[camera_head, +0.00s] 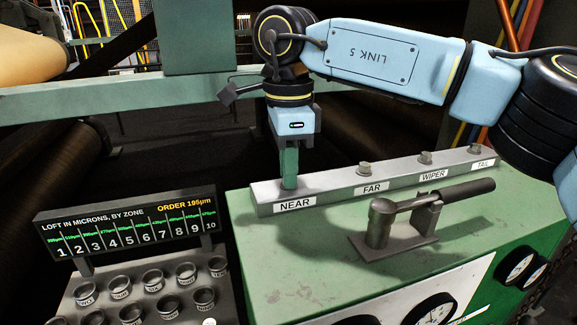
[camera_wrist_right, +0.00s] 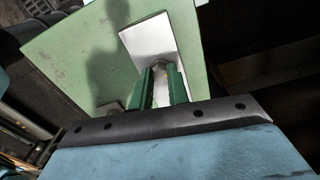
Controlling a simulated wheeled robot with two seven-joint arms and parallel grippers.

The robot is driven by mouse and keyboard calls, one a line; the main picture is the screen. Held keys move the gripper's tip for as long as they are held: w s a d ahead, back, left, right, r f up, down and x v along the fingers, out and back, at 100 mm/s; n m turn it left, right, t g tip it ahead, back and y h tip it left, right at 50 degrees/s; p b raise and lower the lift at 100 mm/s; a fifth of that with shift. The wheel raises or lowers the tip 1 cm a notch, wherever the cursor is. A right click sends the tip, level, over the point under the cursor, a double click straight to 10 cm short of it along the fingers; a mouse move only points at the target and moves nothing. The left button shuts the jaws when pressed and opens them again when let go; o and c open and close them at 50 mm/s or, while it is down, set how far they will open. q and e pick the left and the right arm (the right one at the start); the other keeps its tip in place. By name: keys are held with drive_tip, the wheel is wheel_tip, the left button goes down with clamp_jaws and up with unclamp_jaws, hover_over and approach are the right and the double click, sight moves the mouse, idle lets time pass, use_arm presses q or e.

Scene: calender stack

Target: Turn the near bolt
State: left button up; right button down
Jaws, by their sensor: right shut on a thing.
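A grey metal bar (camera_head: 328,188) lies along the back of the green cabinet top, with labels NEAR, FAR, WIPER and TAIL. My right gripper (camera_head: 289,183) points straight down at the NEAR end of the bar, above the NEAR label (camera_head: 295,204). Its green fingers are shut on the near bolt, which they hide in the head view. In the right wrist view the two green fingers (camera_wrist_right: 160,88) close around a small metal piece at the bar's end. The FAR bolt (camera_head: 365,168), WIPER bolt (camera_head: 425,158) and TAIL bolt (camera_head: 474,149) stand free. My left gripper is not in view.
A lever handle (camera_head: 440,200) on a metal base stands on the cabinet top (camera_head: 300,260), in front of the bar. A display panel (camera_head: 130,228) and several round knobs are at the left. Gauges (camera_head: 433,310) sit on the cabinet's front. A green beam (camera_head: 130,96) crosses behind.

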drive_tip(key=m, duration=0.3)
drive_tip(key=shift+m, duration=0.4)
drive_tip(key=m+b, duration=0.1)
drive_tip(key=m, duration=0.2)
drive_tip(key=shift+m, duration=0.3)
drive_tip(key=m, duration=0.4)
drive_tip(key=shift+m+b, duration=0.3)
drive_tip(key=shift+b, duration=0.05)
drive_tip(key=shift+w+m+b, duration=0.1)
drive_tip(key=shift+m+b, duration=0.25)
drive_tip(key=shift+m, duration=1.35)
drive_tip(key=shift+r, duration=0.1)
drive_tip(key=c, duration=1.3)
unclamp_jaws()
drive_tip(key=shift+c, duration=0.2)
wheel_tip(320, 180, up, 13)
drive_tip(key=p, duration=0.1)
drive_tip(key=shift+r+p, duration=0.15)
drive_tip(key=shift+p, duration=0.25)
